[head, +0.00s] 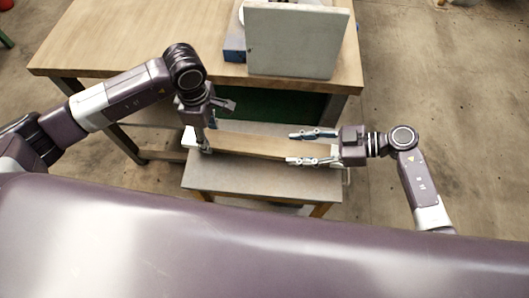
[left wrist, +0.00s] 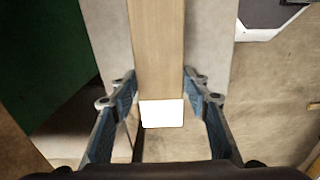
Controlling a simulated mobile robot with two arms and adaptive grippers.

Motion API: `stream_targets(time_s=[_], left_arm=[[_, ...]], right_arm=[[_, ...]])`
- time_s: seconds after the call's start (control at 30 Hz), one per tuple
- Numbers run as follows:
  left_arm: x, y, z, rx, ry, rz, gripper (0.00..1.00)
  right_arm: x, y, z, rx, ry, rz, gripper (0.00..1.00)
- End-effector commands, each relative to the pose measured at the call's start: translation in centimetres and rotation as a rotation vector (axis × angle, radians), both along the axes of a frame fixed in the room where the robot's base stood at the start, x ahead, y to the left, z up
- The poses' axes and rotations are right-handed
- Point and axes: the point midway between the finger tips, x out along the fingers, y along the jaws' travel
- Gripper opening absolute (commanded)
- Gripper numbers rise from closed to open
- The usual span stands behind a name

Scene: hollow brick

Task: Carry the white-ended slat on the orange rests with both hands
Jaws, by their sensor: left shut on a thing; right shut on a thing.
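The slat (head: 255,146) is a long pale wooden bar lying crosswise over a small grey-topped table. Its white end (head: 189,137) shows at the left; in the left wrist view this white end (left wrist: 162,113) lies between the fingers. My left gripper (head: 215,126) reaches down over the slat near that end; in the left wrist view its fingers (left wrist: 159,74) are on both sides of the wood. My right gripper (head: 291,148) comes from the right, with one finger along each long side of the slat. Both are shut on the slat. I cannot make out the orange rests.
The small table (head: 245,184) stands in front of a wooden workbench (head: 140,38). On the bench stand a large pale block (head: 297,40) and a blue item (head: 234,50). Concrete floor (head: 440,90) is open at the right.

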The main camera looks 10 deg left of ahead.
Motion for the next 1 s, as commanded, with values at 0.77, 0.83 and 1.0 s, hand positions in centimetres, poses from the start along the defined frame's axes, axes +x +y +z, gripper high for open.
stream_targets(time_s=[0.77, 0.83, 1.0], left_arm=[[0.5, 0.0, 4.3, -0.001, -0.005, 0.000, 0.08], [0.6, 0.0, 5.4, -0.001, -0.005, 0.000, 0.08], [0.8, 0.0, 7.9, -0.001, -0.003, -0.001, 0.08]], right_arm=[[0.5, -0.1, 4.3, -0.001, -0.006, -0.001, 0.08], [0.6, -0.1, 5.4, -0.001, -0.007, 0.000, 0.08], [0.8, -0.1, 7.9, -0.001, -0.006, -0.001, 0.08]])
